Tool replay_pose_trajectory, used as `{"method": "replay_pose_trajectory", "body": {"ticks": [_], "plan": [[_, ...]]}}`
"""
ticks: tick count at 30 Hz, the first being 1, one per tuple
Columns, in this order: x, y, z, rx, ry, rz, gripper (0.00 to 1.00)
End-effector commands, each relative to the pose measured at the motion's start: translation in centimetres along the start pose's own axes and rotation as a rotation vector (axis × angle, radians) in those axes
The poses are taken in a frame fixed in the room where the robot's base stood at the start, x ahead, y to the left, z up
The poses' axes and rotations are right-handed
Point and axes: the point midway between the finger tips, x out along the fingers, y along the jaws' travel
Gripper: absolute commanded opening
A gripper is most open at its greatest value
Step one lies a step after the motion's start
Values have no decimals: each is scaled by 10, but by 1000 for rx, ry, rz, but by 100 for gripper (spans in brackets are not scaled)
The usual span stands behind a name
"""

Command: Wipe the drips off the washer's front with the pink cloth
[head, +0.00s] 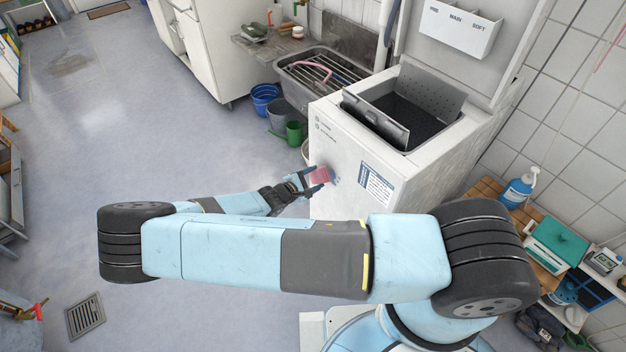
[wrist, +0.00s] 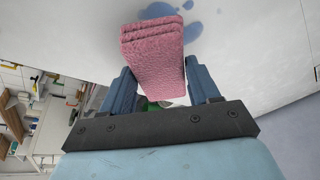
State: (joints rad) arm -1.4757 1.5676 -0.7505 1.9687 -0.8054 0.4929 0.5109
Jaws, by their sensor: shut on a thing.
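The pink cloth (head: 319,175) is folded and held in my gripper (head: 314,177), close against the washer's white front (head: 336,150). In the wrist view the folded cloth (wrist: 152,58) sits between the two blue fingers of my gripper (wrist: 155,88), which are shut on it. Blue-grey drips (wrist: 192,31) show on the washer's front just beyond and beside the cloth. A small bluish patch of drips (head: 335,176) also shows right of the cloth in the head view. I cannot tell whether the cloth touches the panel. The washer's top lid is open.
A sink (head: 318,75) with a rack stands behind the washer. Blue and grey buckets and a green watering can (head: 293,132) stand on the floor beside it. A wooden shelf with a blue pump bottle (head: 518,187) is at the right. The floor at left is mostly clear.

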Motion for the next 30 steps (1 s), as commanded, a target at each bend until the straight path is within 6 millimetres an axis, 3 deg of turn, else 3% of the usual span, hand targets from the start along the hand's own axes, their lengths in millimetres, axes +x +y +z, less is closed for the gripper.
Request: {"method": "replay_pose_trajectory", "body": {"ticks": [30], "plan": [[7, 1, 2, 0, -1, 0, 36]]}}
